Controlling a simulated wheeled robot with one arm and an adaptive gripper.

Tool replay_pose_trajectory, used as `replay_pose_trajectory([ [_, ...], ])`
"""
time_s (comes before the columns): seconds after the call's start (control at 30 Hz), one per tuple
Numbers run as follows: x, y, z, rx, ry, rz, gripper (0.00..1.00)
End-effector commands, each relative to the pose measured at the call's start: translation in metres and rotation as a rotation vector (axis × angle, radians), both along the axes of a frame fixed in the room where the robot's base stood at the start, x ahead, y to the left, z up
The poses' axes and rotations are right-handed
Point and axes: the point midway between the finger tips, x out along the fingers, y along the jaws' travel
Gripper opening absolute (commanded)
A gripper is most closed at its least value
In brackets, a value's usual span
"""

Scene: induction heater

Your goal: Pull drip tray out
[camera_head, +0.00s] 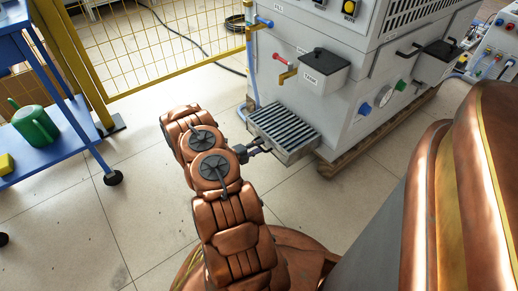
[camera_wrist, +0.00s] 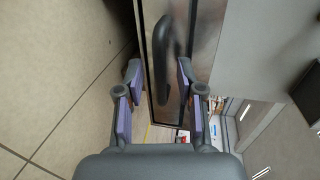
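The drip tray (camera_head: 285,130) is a metal box with a dark slatted top, low on the front of the grey heater cabinet. My gripper (camera_head: 258,150) is at the tray's front face in the head view. In the wrist view the tray's metal front (camera_wrist: 200,45) has a dark bar handle (camera_wrist: 162,50). My gripper (camera_wrist: 158,72) is open there, with one finger on each side of the handle's line. The handle lies between and just ahead of the fingertips. I cannot tell whether either finger touches it.
The grey cabinet (camera_head: 335,100) stands on a wooden pallet (camera_head: 375,140). A black-lidded box (camera_head: 318,70) and a brass tap (camera_head: 286,76) are above the tray. A blue cart (camera_head: 60,140) and a yellow mesh fence (camera_head: 150,45) stand left. The floor before the tray is clear.

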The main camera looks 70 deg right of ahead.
Motion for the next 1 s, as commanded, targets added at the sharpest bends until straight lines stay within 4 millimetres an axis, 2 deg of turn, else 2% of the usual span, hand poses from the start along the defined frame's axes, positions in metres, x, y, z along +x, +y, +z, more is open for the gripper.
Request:
replay_pose_trajectory([
  [0.2, -0.0040, -0.0073, -0.0020, 0.000, 0.001, 0.001, 0.37],
  [0.47, -0.0041, -0.0078, -0.0018, 0.000, 0.001, 0.001, 0.37],
  [0.83, -0.0041, -0.0077, -0.0019, 0.001, 0.000, 0.001, 0.01],
  [1.0, -0.0042, -0.0076, -0.0020, 0.001, 0.000, 0.001, 0.00],
])
